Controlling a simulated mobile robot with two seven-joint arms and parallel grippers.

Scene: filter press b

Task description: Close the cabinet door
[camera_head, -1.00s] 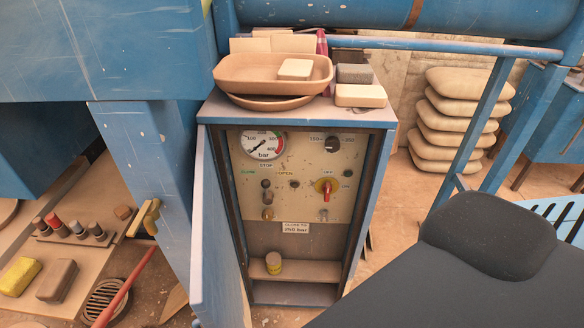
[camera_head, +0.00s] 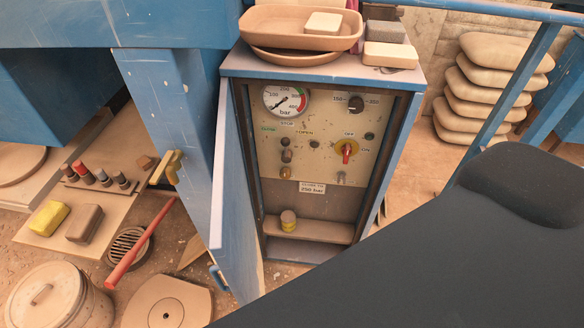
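The blue cabinet (camera_head: 393,172) stands in the middle of the head view with its front open. The cabinet door (camera_head: 228,200) is hinged on the left side and swung wide open toward me, seen almost edge-on. A dark arm part of mine crosses the lower right in front of the cabinet. Neither gripper is in view.
Trays (camera_head: 303,28) and blocks lie on the cabinet top. A blue post (camera_head: 175,110) stands close left of the door. A lidded pot (camera_head: 57,297), a round disc plate (camera_head: 168,302) and a red bar (camera_head: 139,243) are at lower left. Stacked sacks (camera_head: 490,85) stand at right.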

